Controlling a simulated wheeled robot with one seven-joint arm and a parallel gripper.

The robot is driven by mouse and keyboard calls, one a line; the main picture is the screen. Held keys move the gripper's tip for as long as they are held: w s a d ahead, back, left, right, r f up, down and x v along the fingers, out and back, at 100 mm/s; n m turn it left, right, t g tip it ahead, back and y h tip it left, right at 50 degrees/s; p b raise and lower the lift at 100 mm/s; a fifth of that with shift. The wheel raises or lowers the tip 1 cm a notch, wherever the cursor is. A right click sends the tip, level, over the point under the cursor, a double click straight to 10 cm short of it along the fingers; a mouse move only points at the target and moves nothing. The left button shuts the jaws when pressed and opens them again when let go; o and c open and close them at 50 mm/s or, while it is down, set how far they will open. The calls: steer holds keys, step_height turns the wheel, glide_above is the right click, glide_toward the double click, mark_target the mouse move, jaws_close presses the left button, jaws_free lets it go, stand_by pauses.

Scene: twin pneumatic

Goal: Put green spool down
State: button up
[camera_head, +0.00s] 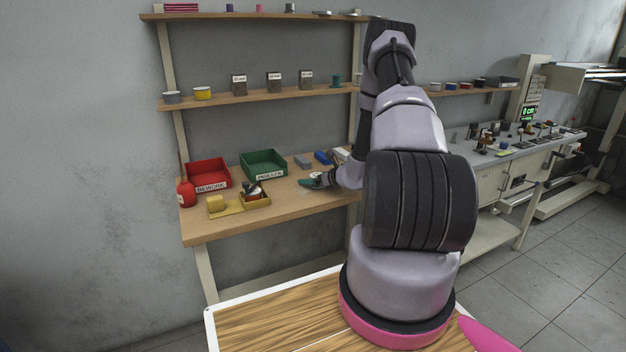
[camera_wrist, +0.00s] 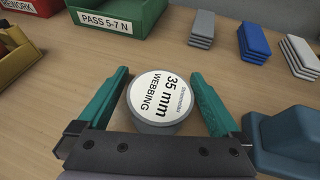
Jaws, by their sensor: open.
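A short round spool (camera_wrist: 160,100) stands on the wooden bench in the wrist view. Its white top label reads "35 mm WEBBING" and its side looks grey, not green. My gripper (camera_wrist: 158,95) is open, with one teal finger on each side of the spool; a small gap shows on the right, and contact on the left is hard to tell. In the head view my gripper (camera_head: 316,182) is low over the bench, and the spool is mostly hidden there. A small dark green spool (camera_head: 336,80) stands on the middle shelf.
A green bin (camera_wrist: 118,12) marked "PASS 5-7 N" and a red bin (camera_head: 208,174) marked "REWORK" stand left. A yellow tray (camera_head: 230,210) is near the front edge. Grey (camera_wrist: 201,28), blue (camera_wrist: 252,42) and white (camera_wrist: 299,56) stacks lie behind. Bare bench (camera_head: 285,215) lies left of my gripper.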

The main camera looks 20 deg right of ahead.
steer(key=v, duration=1.2)
steer(key=s+a+r+n+g+y, duration=0.3)
steer(key=a+r+n, duration=0.4)
steer(key=a+r, duration=0.4)
steer(key=s+a+r+n+g+y, duration=0.35)
steer(key=a+r+n, duration=0.5)
steer(key=r, duration=0.45)
steer(key=s+r+n+h, duration=0.4)
steer(key=s+r+n, duration=0.2)
steer(key=s, duration=0.4)
steer(key=s+a+r+n+h, duration=0.1)
steer(key=s+r+n+h, duration=0.3)
steer(key=s+r+n, duration=0.3)
steer(key=s+t, duration=0.1)
steer(key=s, duration=0.3)
steer(key=shift+a+r, duration=0.3)
steer(key=shift+a, duration=0.05)
